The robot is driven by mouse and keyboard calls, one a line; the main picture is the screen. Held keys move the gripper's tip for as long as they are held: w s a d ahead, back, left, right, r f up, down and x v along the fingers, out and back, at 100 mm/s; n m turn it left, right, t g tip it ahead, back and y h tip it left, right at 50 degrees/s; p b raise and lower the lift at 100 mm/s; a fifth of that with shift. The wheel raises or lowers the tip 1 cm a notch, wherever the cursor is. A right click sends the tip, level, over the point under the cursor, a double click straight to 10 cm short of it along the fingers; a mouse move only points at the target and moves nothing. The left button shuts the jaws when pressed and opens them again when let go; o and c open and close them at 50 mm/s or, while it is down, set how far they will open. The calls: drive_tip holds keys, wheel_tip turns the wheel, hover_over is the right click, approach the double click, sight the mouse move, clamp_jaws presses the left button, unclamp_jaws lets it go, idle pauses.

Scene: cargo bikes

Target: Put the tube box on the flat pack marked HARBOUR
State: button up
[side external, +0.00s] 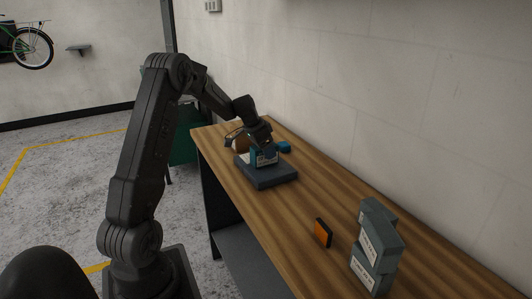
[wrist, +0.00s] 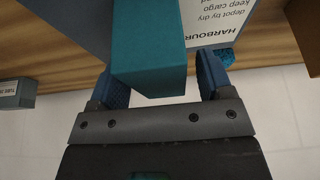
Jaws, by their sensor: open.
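A teal box (wrist: 150,55) stands between the two blue fingers of my open gripper (wrist: 163,78). Beneath it in the wrist view is a grey-blue flat pack (wrist: 75,18) with a white label reading HARBOUR. In the side external view the flat pack (side external: 270,178) lies on the bench, with the teal box (side external: 254,156) on or just above it under my gripper (side external: 262,150). No name is readable on the teal box. Whether it touches the flat pack is hard to tell. A grey box (wrist: 18,93) at the wrist view's left edge has a label beginning TUBE.
The wooden bench (side external: 300,215) runs along a pale wall. Grey labelled boxes (side external: 375,250) are stacked at its near right, with an orange and black item (side external: 323,233) beside them. A brown object (side external: 239,144) and a blue item (side external: 284,146) are close to the flat pack.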

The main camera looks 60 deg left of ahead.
drive_tip(key=v, duration=1)
drive_tip(key=shift+r, duration=0.1)
drive_tip(key=s+d+r, duration=0.2)
drive_tip(key=d+r, duration=0.1)
drive_tip(key=d, duration=0.7)
drive_tip(key=s+d+r, duration=0.1)
drive_tip(key=d+r, duration=0.2)
drive_tip(key=d, duration=0.7)
drive_tip(key=s+d+f+t, duration=0.1)
drive_tip(key=s+d+f, duration=0.1)
drive_tip(key=s+d, duration=1.4)
